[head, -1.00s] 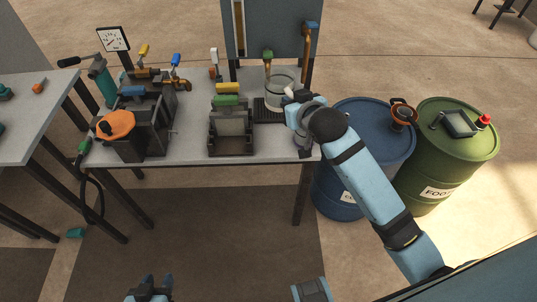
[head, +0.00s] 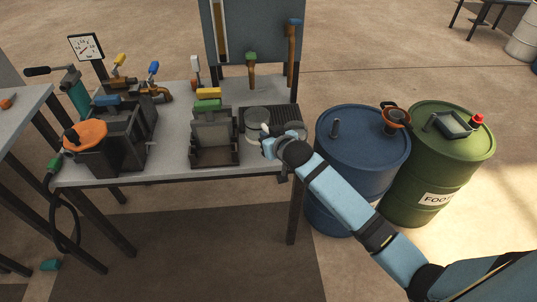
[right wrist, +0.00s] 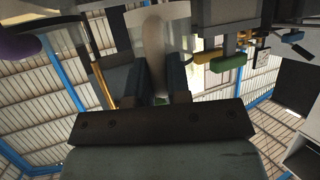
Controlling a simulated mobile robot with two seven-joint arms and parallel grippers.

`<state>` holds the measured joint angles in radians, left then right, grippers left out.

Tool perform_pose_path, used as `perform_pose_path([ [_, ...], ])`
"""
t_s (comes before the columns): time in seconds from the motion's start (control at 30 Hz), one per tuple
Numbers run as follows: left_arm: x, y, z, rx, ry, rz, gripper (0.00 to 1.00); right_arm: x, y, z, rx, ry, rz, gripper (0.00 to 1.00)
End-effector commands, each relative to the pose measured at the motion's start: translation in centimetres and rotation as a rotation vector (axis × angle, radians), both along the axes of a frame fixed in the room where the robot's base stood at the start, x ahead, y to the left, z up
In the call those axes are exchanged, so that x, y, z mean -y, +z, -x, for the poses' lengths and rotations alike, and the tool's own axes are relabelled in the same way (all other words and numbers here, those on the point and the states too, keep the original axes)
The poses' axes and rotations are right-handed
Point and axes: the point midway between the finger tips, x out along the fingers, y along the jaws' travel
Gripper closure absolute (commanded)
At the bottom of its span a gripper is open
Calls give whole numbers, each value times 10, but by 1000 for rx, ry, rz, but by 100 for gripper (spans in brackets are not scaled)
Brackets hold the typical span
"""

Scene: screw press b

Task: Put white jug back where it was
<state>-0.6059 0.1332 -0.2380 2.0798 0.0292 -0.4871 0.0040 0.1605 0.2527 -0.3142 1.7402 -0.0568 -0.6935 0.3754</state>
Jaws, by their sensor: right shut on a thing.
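The white jug (head: 263,113) shows in the head view as a pale, round, partly hidden shape over the dark slatted tray (head: 290,118) at the table's right end. I cannot tell whether it rests on the tray or is just above it. My right gripper (head: 267,139) is on the jug's near side and is shut on it. In the right wrist view, a pale upright part (right wrist: 155,48), probably the jug's handle, lies between the two fingers (right wrist: 158,85). My left gripper is not in view.
A clamp-like stand with a green and yellow top (head: 213,135) is left of the jug. Behind stand a brown tap pipe with a green top (head: 252,72) and a grey panel (head: 235,40). A blue drum (head: 360,165) and green drum (head: 440,165) stand right of the table.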

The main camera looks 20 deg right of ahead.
Motion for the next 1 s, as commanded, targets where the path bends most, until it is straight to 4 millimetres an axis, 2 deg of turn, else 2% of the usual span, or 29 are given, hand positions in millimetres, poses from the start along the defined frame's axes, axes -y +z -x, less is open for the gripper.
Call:
perform_pose_path([
  [0.03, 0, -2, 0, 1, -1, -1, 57, 0, -10, 0, -1, 0, 0, 100],
  [0.27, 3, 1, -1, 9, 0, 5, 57, 0, -28, 0, 0, 0, -1, 100],
  [0.53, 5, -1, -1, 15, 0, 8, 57, -1, -65, 0, -1, 1, -1, 100],
  [0.93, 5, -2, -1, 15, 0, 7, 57, 0, -70, 0, 1, 1, -1, 100],
  [0.97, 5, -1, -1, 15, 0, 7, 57, 0, -69, 0, 1, 1, -1, 78],
  [1.0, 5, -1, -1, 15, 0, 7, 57, 0, -69, 0, 1, 1, -1, 69],
])
